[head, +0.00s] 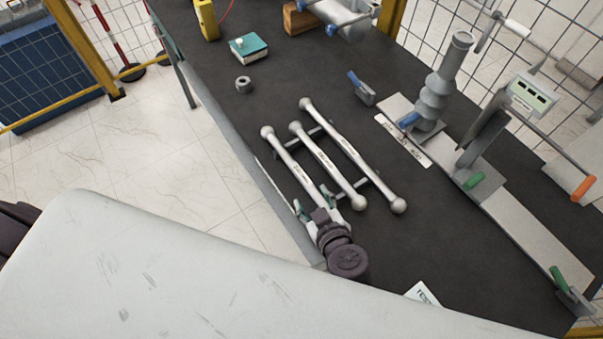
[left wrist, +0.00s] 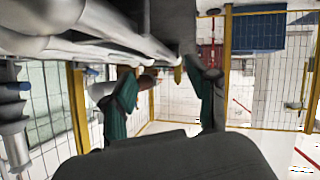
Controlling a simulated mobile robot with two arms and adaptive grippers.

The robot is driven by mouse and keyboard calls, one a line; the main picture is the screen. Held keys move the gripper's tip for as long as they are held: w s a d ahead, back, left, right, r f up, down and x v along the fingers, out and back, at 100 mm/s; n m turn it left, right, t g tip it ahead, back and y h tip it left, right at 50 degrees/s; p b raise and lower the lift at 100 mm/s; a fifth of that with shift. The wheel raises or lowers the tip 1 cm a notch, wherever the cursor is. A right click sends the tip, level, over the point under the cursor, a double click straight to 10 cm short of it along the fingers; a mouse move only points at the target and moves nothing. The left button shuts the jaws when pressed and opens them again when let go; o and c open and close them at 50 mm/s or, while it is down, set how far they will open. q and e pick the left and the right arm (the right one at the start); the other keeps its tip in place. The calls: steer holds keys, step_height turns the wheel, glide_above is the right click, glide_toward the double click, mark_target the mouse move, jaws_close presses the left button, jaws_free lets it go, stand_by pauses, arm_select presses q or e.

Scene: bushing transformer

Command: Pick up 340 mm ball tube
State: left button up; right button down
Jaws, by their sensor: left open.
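Three pale metal ball tubes lie side by side on a low rack: a left tube (head: 292,163), a middle tube (head: 326,163) and a longer right tube (head: 350,152). Their printed labels are too small to read, so I cannot tell which is 340 mm. My left gripper (head: 313,199) is open at the near end of the left tube, its green-padded fingers on either side. That tube's near ball is hidden by the gripper. In the left wrist view, the open fingers (left wrist: 163,92) show below blurred tubes (left wrist: 95,30), with no tube clearly between the pads.
The rack (head: 370,184) stands on a dark table (head: 440,240). A grey ring (head: 244,84) and a teal box (head: 249,47) lie beyond. Yellow-framed mesh fencing surrounds the area.

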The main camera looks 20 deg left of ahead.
mark_target(303, 179)
arm_select(q)
steer(key=x, duration=0.3)
steer(key=shift+w+a+f, duration=0.1)
steer(key=shift+w+a, duration=0.15)
steer(key=shift+w, duration=0.05)
steer(key=shift+w+a+p, duration=0.25)
steer(key=shift+w+p, duration=0.2)
steer(key=shift+p, duration=0.05)
steer(key=p+x, duration=0.1)
steer(key=x, duration=0.2)
steer(key=shift+w+a+f, duration=0.2)
steer(key=shift+w, duration=0.15)
steer(key=shift+w+a+f, duration=0.2)
steer(key=shift+w+f, duration=0.05)
steer(key=shift+f, duration=0.05)
steer(key=shift+c, duration=0.3)
steer(key=shift+s+d, duration=0.1)
steer(key=shift+c, duration=1.3)
steer(key=shift+r, duration=0.1)
jaws_close()
